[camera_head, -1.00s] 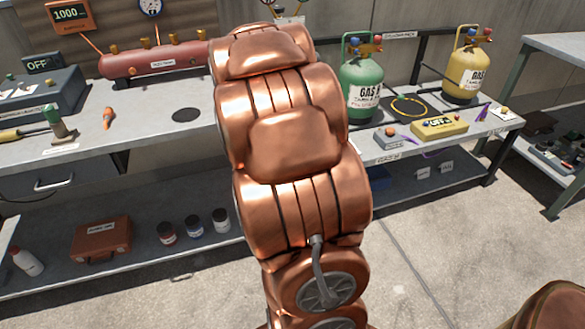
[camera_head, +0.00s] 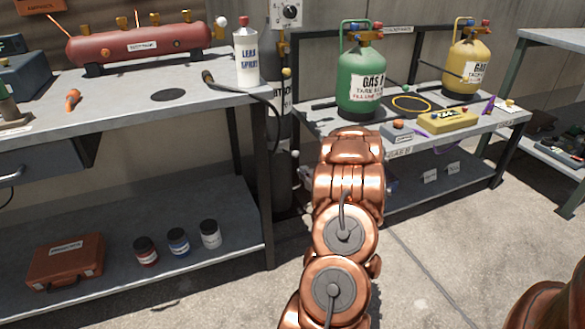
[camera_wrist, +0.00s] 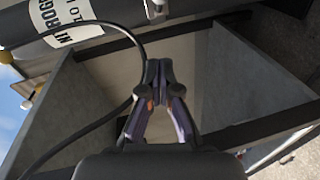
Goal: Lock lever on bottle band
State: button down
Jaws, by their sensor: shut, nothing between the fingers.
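The dark nitrogen bottle (camera_head: 282,158) stands upright in the gap between the two benches. Its white label (camera_wrist: 66,22) shows at the upper left of the wrist view. A yellow knob (camera_head: 287,72) shows beside the bottle in the head view; I cannot tell whether it belongs to the band's lever. A pale metal fitting (camera_wrist: 155,9) sits at the top of the wrist view. My gripper (camera_wrist: 159,74) is shut and empty, below the bottle in the wrist picture and apart from it. In the head view my arm hides the gripper.
A black hose (camera_head: 255,92) hangs off the left bench beside a leak spray bottle (camera_head: 246,55) and curves past my gripper in the wrist view. Green (camera_head: 361,75) and yellow (camera_head: 470,58) gas bottles stand on the right bench. Bench legs border the gap.

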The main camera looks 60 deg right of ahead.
aim_at(298, 153)
jog(key=w+d+f+b, duration=0.3)
jog(key=w+d+b, duration=0.2)
jog(key=w+d, duration=0.3)
jog(key=shift+x, duration=0.8)
jog(key=shift+r, duration=0.15)
jog(key=d+p, duration=0.2)
jog(key=p, duration=0.1)
jog(key=shift+s+d+r, duration=0.1)
jog(key=shift+s+r, duration=0.1)
jog(key=shift+d+f+p, duration=0.25)
jog(key=shift+d+p, duration=0.5)
jog(key=shift+d, duration=0.1)
jog(key=shift+a, duration=0.1)
